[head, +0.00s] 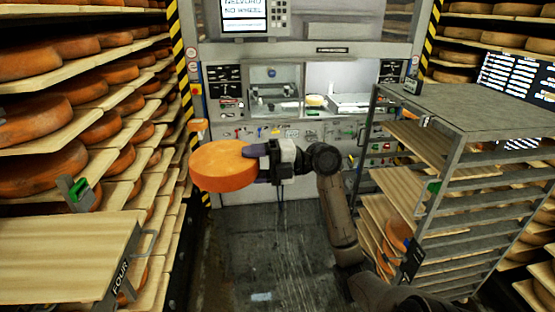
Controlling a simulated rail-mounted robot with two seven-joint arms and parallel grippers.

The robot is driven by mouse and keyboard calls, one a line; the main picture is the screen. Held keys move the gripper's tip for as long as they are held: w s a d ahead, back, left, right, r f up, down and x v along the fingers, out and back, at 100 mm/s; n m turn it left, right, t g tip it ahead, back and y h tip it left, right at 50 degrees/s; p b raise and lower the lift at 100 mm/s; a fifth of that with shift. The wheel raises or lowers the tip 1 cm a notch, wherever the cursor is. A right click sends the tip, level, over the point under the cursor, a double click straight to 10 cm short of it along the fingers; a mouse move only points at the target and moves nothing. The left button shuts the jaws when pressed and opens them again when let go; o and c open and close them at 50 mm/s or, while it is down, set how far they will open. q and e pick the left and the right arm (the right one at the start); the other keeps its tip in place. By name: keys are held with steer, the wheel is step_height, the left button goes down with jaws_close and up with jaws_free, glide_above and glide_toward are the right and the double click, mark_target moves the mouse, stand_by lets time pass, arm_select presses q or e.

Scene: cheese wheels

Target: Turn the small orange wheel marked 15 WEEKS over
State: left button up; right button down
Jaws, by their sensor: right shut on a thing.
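An orange cheese wheel (222,166) is held up in the air over the aisle, in the middle of the head view. It lies nearly flat, with its top face and front rim showing. My right gripper (262,162) is shut on its right edge. No 15 WEEKS marking can be read on the wheel from here; its underside is hidden. My left gripper is not in view.
Shelves of cheese wheels (65,165) line the left side. A board marked FOUR (60,260) juts in at lower left. A metal rack (470,105) with wooden boards stands at right. A machine (300,75) closes the aisle's far end. The floor (260,250) below is clear.

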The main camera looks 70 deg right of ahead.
steer(key=w+a+y+p, duration=0.1)
steer(key=w+a, duration=0.1)
steer(key=w, duration=0.1)
steer(key=w+a+n+g+y+p, duration=0.1)
steer(key=w+a, duration=0.2)
steer(key=w, duration=0.1)
steer(key=w+a+n+y+p, duration=0.1)
steer(key=w+a, duration=0.1)
steer(key=w, duration=0.2)
steer(key=shift+w+a+f+g, duration=0.1)
steer(key=shift+w+a+g, duration=0.1)
steer(key=shift+g, duration=0.2)
steer(key=w+a+f+p, duration=0.2)
steer(key=w+a+f, duration=0.65)
steer(key=w, duration=0.35)
steer(key=w+f+m+t+h+b, duration=0.2)
steer(key=w+f+h, duration=0.4)
steer(key=f, duration=0.6)
steer(key=shift+w+d+f+m+t+b, duration=0.25)
steer(key=shift+w+m+t, duration=0.3)
steer(key=shift+m, duration=0.55)
